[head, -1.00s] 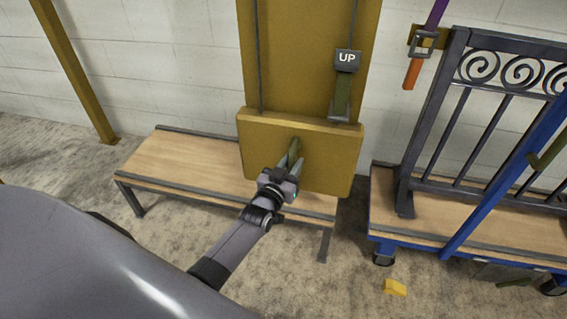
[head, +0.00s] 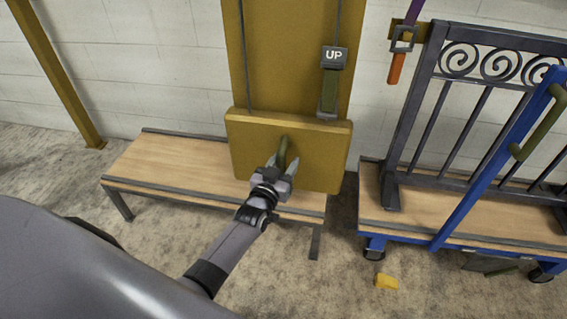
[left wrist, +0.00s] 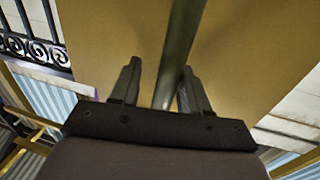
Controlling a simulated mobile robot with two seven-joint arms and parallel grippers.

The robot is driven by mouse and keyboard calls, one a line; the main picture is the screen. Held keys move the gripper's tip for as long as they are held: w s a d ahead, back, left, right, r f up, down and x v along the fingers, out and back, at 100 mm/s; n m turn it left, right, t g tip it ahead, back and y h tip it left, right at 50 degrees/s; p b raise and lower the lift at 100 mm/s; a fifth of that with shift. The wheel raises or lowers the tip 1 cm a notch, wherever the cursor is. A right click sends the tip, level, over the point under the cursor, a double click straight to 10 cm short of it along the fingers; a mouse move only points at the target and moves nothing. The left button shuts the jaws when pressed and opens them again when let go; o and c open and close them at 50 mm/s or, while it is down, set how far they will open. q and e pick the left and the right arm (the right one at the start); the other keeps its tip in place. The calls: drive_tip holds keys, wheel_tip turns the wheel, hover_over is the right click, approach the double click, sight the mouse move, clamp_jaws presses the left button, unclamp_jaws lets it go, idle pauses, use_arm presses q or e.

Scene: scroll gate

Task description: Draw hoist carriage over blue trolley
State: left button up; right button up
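The hoist carriage (head: 240,165), a mustard-yellow box on a tall yellow column, hangs in front of a wooden-topped bench. A green handle (head: 283,150) stands out from its front; it also shows in the left wrist view (left wrist: 180,50). My left gripper (head: 281,168) is at this handle, its fingers apart on either side. In the left wrist view the handle runs between the fingers (left wrist: 158,85), close to the right finger, with a gap at the left one. The blue trolley (head: 400,240) stands to the right, carrying a dark scrollwork gate (head: 484,95). My right gripper is out of view.
The bench (head: 150,165) lies behind and left of the carriage. A lever marked UP (head: 330,85) sits on the column. A slanted blue bar (head: 490,170) with a green handle crosses the trolley's front. A small yellow block (head: 386,281) lies on the floor.

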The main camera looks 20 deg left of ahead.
use_arm(q)
drive_tip(key=s+p, duration=0.1)
drive_tip(key=s, duration=0.6)
drive_tip(key=shift+d+p, duration=0.15)
drive_tip(key=shift+p, duration=0.2)
drive_tip(key=shift+s, duration=0.1)
drive_tip(key=s+d+r+m+g+h+p, duration=0.1)
drive_tip(key=s+p, duration=0.4)
drive_tip(key=s, duration=0.6)
drive_tip(key=s+d+r+m+g+h+p, duration=0.1)
drive_tip(key=s+d+r+g+p, duration=0.2)
drive_tip(key=s+g+p, duration=0.3)
drive_tip(key=s, duration=0.5)
drive_tip(key=shift+s+d+r+m+g+h, duration=0.2)
drive_tip(key=shift+s+r+m+g+h, duration=0.1)
drive_tip(key=shift+s+m+h, duration=0.1)
idle(0.6)
